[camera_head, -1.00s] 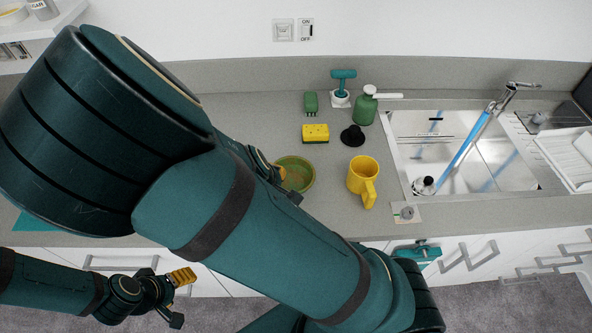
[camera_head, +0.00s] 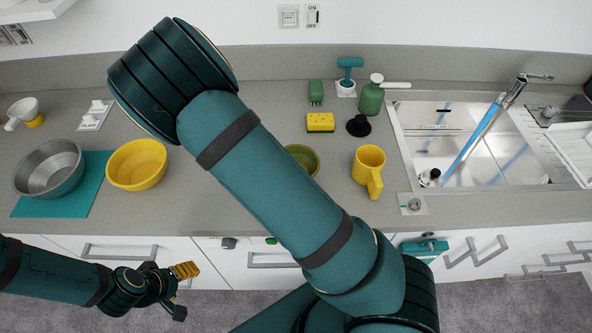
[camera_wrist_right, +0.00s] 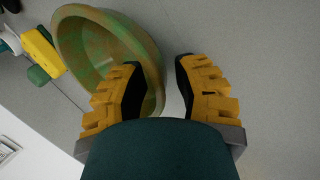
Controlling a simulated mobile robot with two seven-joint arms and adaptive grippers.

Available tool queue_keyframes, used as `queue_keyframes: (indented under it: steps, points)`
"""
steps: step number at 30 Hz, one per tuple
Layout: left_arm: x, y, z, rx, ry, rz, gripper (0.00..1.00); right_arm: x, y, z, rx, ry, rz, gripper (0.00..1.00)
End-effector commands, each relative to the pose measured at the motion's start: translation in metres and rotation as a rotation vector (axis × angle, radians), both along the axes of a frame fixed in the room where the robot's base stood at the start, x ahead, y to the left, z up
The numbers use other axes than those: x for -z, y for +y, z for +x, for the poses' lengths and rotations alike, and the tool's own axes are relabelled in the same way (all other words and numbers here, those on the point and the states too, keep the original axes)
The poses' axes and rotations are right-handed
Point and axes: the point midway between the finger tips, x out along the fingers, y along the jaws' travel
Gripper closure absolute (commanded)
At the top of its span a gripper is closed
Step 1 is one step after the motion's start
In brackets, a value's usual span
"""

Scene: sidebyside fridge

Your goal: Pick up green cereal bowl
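The green cereal bowl (camera_head: 306,158) stands on the grey counter, left of the yellow mug, partly hidden behind my right arm in the head view. In the right wrist view the bowl (camera_wrist_right: 110,35) fills the upper left, with mottled green and orange-brown colouring. My right gripper (camera_wrist_right: 158,85) is open. Its left finger overlaps the bowl's inside and its right finger is outside, with the near rim between them and a gap to the right finger. The right gripper is hidden in the head view. My left gripper (camera_head: 184,291) is open and empty, low in front of the cabinets.
A yellow mug (camera_head: 368,168), black plunger-like item (camera_head: 359,126), yellow sponge (camera_head: 320,122) and green bottle (camera_head: 371,98) stand near the bowl. The sink (camera_head: 470,145) is right. A yellow bowl (camera_head: 137,165) and metal bowl (camera_head: 48,168) are left.

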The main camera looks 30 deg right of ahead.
Motion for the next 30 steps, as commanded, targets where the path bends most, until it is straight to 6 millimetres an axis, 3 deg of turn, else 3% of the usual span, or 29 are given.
queue_keyframes:
  steps: [3, 12, 15, 26, 30]
  points:
    - [0.003, 0.000, 0.000, 0.000, 0.000, 0.001, 0.37, 0.010, -0.004, 0.002, 0.001, 0.001, 0.001, 0.71]
    - [0.003, 0.000, 0.000, 0.000, 0.000, 0.001, 0.37, 0.011, -0.005, 0.003, 0.000, 0.000, 0.000, 0.71]
    - [0.003, 0.000, 0.000, 0.000, 0.000, 0.001, 0.37, 0.011, -0.005, 0.003, 0.000, 0.000, 0.000, 1.00]
    - [0.002, 0.000, 0.000, 0.000, 0.000, 0.001, 0.37, 0.010, -0.005, 0.003, 0.000, 0.001, 0.001, 1.00]
    - [-0.001, 0.000, 0.000, 0.000, 0.000, 0.000, 0.37, -0.004, -0.004, 0.004, -0.003, -0.002, 0.000, 1.00]
